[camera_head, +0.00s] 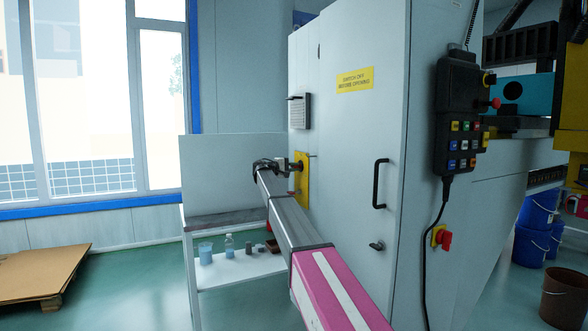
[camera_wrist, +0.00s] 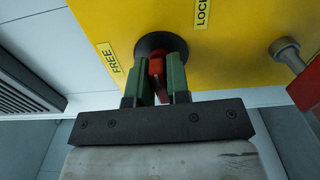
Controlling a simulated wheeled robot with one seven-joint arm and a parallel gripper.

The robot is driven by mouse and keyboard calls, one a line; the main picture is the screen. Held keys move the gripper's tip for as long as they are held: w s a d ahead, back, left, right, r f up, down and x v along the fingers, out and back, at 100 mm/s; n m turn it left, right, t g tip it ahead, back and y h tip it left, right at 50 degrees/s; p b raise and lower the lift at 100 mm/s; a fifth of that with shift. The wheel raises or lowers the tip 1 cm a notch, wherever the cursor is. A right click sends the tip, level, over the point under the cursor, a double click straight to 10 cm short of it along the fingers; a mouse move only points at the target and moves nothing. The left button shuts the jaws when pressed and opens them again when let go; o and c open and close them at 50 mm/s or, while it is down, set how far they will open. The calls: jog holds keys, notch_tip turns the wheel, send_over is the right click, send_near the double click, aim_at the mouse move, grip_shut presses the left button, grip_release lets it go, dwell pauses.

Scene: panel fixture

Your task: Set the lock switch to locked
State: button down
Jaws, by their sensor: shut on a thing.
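The lock switch (camera_wrist: 157,67) is a red handle on a round black base, mounted on a yellow plate (camera_wrist: 225,65). The plate also shows in the head view (camera_head: 302,184), on the side of the grey cabinet. A FREE label (camera_wrist: 114,55) is left of the switch in the wrist view, and a partly cut-off LOCK label (camera_wrist: 202,14) is to its upper right. My gripper (camera_wrist: 160,78) is shut on the red handle, with one green finger on each side. It also shows in the head view (camera_head: 290,166), at the plate. The fingers hide part of the handle, and I cannot tell its exact setting.
A grey post (camera_wrist: 288,52) with a red part (camera_wrist: 306,88) stands out from the plate, right of the switch. The cabinet has a black door handle (camera_head: 379,184). A control pendant (camera_head: 459,115) hangs at right. A shelf (camera_head: 238,268) with small containers is below my arm.

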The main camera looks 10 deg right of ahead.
jog(key=shift+m, duration=0.4)
jog(key=c, duration=1.2)
grip_release()
jog(key=shift+o, duration=0.2)
jog(key=shift+a, duration=0.1)
jog(key=v, duration=1)
jog(key=shift+s+a, duration=0.15)
jog(key=shift+a, duration=0.2)
